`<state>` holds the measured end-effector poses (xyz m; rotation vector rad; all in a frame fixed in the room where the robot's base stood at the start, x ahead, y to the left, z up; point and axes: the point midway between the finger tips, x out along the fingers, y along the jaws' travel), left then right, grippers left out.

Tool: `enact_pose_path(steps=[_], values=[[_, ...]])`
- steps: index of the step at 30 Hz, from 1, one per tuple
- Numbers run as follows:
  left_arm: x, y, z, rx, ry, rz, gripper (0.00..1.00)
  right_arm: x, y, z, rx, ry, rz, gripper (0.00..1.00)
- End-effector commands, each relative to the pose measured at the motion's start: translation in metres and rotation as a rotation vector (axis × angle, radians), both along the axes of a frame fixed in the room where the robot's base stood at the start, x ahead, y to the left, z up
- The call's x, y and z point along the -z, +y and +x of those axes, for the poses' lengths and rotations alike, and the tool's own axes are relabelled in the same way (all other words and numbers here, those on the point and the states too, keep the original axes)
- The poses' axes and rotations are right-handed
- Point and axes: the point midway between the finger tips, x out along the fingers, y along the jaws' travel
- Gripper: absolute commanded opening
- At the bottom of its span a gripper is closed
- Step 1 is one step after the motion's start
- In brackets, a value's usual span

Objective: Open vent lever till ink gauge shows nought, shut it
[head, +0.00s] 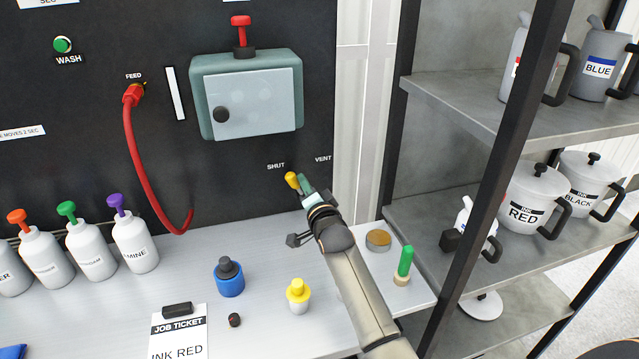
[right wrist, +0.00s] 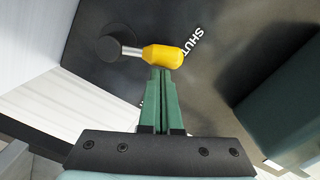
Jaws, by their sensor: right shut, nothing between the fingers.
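The vent lever (head: 292,179) has a yellow grip and sits low on the dark panel, between the labels SHUT and VENT. In the right wrist view the yellow grip (right wrist: 163,56) points toward the word SHUT, on a metal stem from a dark round pivot. My right gripper (head: 303,183) has green fingers, shut and empty, with the tips right at the grip; I cannot tell whether they touch. The fingers also show in the right wrist view (right wrist: 161,75). A white upright strip (head: 175,93), possibly the ink gauge, shows no readable level. My left gripper is out of view.
A teal box (head: 247,93) with a red-knobbed top is on the panel above the lever. A red hose (head: 135,150) hangs from FEED. The bench holds white bottles (head: 91,252), a blue pot (head: 229,280) and a yellow-topped pot (head: 298,296). A shelf post (head: 490,190) stands right.

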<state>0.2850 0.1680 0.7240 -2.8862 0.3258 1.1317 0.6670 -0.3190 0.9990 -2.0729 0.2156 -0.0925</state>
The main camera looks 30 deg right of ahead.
Motion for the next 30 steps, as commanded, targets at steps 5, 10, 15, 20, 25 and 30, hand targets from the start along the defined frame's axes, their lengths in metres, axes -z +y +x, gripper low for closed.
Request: enact_pose_path(steps=[5,10,15,20,25,30], values=[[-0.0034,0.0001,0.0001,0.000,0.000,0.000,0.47,-0.0001,0.0052,0.0013,0.001,0.017,-0.073,0.00],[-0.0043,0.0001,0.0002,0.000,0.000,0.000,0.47,0.0009,0.0077,0.0019,0.001,0.026,-0.111,0.00],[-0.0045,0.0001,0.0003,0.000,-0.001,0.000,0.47,0.0014,0.0086,0.0020,0.000,0.030,-0.125,0.00],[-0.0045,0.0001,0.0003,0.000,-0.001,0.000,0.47,0.0015,0.0086,0.0019,0.001,0.029,-0.126,0.00],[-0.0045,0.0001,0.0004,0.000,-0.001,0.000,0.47,0.0015,0.0085,0.0019,0.001,0.029,-0.125,0.00],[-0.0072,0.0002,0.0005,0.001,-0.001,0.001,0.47,-0.0012,0.0076,0.0021,0.001,0.029,-0.125,0.00]])
